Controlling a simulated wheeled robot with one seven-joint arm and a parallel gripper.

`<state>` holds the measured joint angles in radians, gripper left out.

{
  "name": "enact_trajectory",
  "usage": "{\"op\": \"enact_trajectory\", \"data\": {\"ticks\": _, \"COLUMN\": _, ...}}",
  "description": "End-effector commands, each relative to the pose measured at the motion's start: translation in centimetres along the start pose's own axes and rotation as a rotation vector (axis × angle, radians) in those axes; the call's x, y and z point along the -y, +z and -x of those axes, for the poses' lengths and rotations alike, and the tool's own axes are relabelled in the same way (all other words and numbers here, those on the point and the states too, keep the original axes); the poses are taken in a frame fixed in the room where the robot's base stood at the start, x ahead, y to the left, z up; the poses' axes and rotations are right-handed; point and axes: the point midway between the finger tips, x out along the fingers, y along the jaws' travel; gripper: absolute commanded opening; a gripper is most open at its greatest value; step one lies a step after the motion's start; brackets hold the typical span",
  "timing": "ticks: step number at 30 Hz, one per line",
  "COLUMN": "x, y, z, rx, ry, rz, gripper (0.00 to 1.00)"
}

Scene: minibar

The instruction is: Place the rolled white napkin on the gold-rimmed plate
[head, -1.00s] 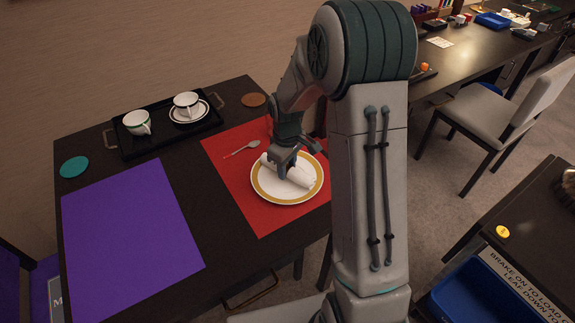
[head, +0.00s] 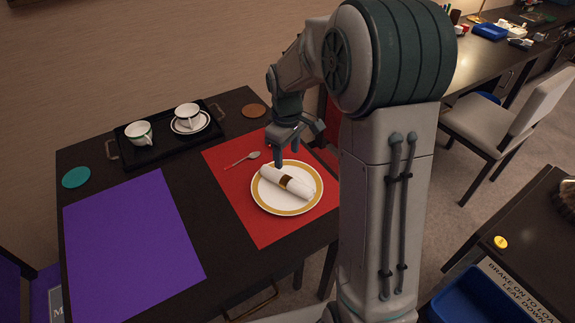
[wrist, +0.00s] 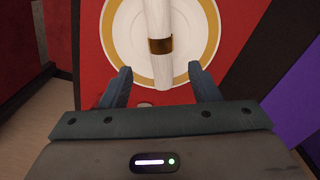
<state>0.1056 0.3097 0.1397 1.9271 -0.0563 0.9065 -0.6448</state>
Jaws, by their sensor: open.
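The rolled white napkin (head: 288,182) with a gold-brown band lies on the gold-rimmed plate (head: 291,207), across its middle. The plate rests on the red placemat. In the wrist view the napkin (wrist: 160,45) runs down the plate (wrist: 205,35) and its near end lies just ahead of the fingers. My gripper (head: 293,153) is open and empty, above the plate's far side and apart from the napkin. In the wrist view my gripper's fingertips (wrist: 160,73) stand wide on either side of the napkin's line.
A spoon (head: 242,159) lies on the red placemat (head: 262,230) left of the plate. A black tray (head: 160,154) with two cups stands at the back left. A purple placemat (head: 130,240), a teal coaster (head: 76,177) and a brown coaster (head: 254,111) lie on the dark table.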

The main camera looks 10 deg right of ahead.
Motion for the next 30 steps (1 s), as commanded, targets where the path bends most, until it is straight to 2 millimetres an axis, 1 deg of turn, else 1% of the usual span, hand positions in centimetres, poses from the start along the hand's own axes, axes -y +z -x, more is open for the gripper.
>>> {"op": "enact_trajectory", "data": {"ticks": 1, "x": -0.1, "y": -0.1, "z": 1.0, "rx": -0.003, "ry": 0.002, "rz": -0.001, "gripper": 0.56}}
{"op": "enact_trajectory", "data": {"ticks": 3, "x": 0.0, "y": -0.1, "z": 1.8, "rx": -0.002, "ry": 0.001, "rz": -0.001, "gripper": 0.56}}
{"op": "enact_trajectory", "data": {"ticks": 8, "x": 0.1, "y": 0.1, "z": 3.1, "rx": -0.003, "ry": 0.003, "rz": -0.006, "gripper": 0.56}}
{"op": "enact_trajectory", "data": {"ticks": 11, "x": 0.8, "y": 0.9, "z": 4.0, "rx": -0.008, "ry": 0.014, "rz": -0.039, "gripper": 0.56}}
{"op": "enact_trajectory", "data": {"ticks": 14, "x": 2.3, "y": 2.6, "z": 5.4, "rx": -0.024, "ry": 0.035, "rz": -0.110, "gripper": 0.56}}
{"op": "enact_trajectory", "data": {"ticks": 18, "x": 5.1, "y": 6.0, "z": 7.3, "rx": -0.060, "ry": 0.067, "rz": -0.254, "gripper": 0.56}}
{"op": "enact_trajectory", "data": {"ticks": 21, "x": 7.2, "y": 8.5, "z": 8.2, "rx": -0.092, "ry": 0.081, "rz": -0.361, "gripper": 0.56}}
{"op": "enact_trajectory", "data": {"ticks": 24, "x": 9.2, "y": 11.0, "z": 8.6, "rx": -0.128, "ry": 0.089, "rz": -0.468, "gripper": 0.56}}
{"op": "enact_trajectory", "data": {"ticks": 27, "x": 11.0, "y": 13.2, "z": 8.6, "rx": -0.163, "ry": 0.089, "rz": -0.563, "gripper": 0.56}}
{"op": "enact_trajectory", "data": {"ticks": 30, "x": 12.4, "y": 14.8, "z": 8.4, "rx": -0.191, "ry": 0.085, "rz": -0.639, "gripper": 0.56}}
